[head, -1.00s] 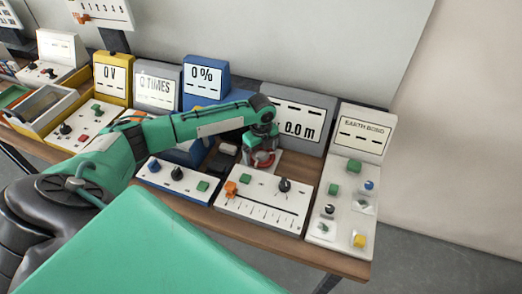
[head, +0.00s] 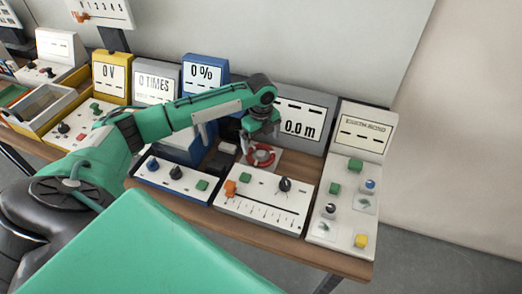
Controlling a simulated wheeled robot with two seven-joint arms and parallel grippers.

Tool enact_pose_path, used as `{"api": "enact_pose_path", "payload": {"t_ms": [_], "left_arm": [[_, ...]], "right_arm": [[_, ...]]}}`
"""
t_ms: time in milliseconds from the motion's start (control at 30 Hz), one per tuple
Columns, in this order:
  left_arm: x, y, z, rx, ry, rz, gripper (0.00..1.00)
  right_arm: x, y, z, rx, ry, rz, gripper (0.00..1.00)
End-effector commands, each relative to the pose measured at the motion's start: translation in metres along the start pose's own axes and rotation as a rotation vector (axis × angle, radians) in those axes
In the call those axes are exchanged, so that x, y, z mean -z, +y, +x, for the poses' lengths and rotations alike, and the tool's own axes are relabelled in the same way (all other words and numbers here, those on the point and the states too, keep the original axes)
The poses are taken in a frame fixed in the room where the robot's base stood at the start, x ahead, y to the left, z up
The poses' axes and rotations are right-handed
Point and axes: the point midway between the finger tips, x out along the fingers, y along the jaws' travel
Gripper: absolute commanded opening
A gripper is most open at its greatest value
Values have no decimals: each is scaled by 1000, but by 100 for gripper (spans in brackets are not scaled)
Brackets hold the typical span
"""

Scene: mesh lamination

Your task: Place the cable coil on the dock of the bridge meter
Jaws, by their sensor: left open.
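The cable coil (head: 264,155) is a small red ring with pale marks. It lies on a light grey plate (head: 277,167), which looks like the dock, in front of the grey meter with the "0.0 m" display (head: 299,128). That meter looks like the bridge meter. My left gripper (head: 252,151) is open just above the coil's left side, fingers pointing down. It partly hides the coil, and I cannot tell whether a finger still touches it. My right gripper is not in view.
In front of the plate is a white panel (head: 262,212) with an orange slider and a black knob. The "EARTH BOND" unit (head: 366,131) stands to the right. Blue, grey and yellow meters stand to the left. The bench's front edge is close to the panels.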

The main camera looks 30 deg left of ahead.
Motion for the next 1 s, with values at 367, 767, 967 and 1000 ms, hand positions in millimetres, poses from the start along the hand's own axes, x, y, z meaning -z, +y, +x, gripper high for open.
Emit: {"api": "enact_pose_path", "payload": {"t_ms": [367, 767, 967, 1000], "left_arm": [[0, 0, -58, 1, 0, 0, 100], [0, 0, -63, -1, 0, -1, 100], [0, 0, -63, -1, 0, -1, 100], [0, 0, -64, 0, 0, -1, 100]], "right_arm": [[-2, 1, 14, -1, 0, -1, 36], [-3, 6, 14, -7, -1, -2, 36], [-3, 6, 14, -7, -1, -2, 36], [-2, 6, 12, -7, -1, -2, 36]]}}
